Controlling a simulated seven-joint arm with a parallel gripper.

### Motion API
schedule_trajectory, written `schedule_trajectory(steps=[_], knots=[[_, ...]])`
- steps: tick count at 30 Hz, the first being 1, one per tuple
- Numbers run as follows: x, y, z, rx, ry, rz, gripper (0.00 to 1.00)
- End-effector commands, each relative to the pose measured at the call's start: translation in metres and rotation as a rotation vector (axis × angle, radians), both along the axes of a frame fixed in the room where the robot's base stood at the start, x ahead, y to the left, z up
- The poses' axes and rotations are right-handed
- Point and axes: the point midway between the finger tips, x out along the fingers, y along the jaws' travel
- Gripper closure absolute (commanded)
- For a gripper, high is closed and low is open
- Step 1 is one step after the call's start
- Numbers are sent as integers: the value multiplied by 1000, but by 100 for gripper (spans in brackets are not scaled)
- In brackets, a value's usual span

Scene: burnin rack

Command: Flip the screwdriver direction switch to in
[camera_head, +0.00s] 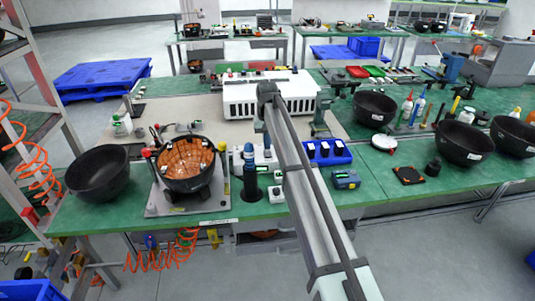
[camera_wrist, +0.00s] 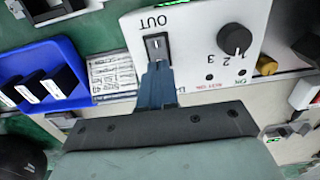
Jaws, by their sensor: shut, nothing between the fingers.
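The controller box (camera_wrist: 200,22) is a white panel in the wrist view, with an upside-down "OUT" label above a dark rocker switch (camera_wrist: 157,46). My gripper (camera_wrist: 157,68) is shut and empty, its blue-grey fingertips at the switch's lower end in the picture. I cannot tell whether they touch it. The fingers cover the panel just below the switch, and which way the rocker is tilted is unclear. In the head view, the white box (camera_head: 265,155) is partly hidden behind my arm, and my fingertips are not clear there.
A black knob (camera_wrist: 235,38) with numbers sits beside the switch. A blue bin (camera_wrist: 48,62) with black-and-white items is close by; it also shows in the head view (camera_head: 328,159). A fixture with a bowl (camera_head: 186,165) stands to the left.

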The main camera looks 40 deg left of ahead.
Motion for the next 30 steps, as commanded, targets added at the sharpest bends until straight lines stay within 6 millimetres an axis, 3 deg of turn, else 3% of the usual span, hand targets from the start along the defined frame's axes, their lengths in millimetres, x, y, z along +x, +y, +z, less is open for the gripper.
schedule_trajectory(steps=[30], knots=[[0, 0, -13, 0, 0, 0, 100]])
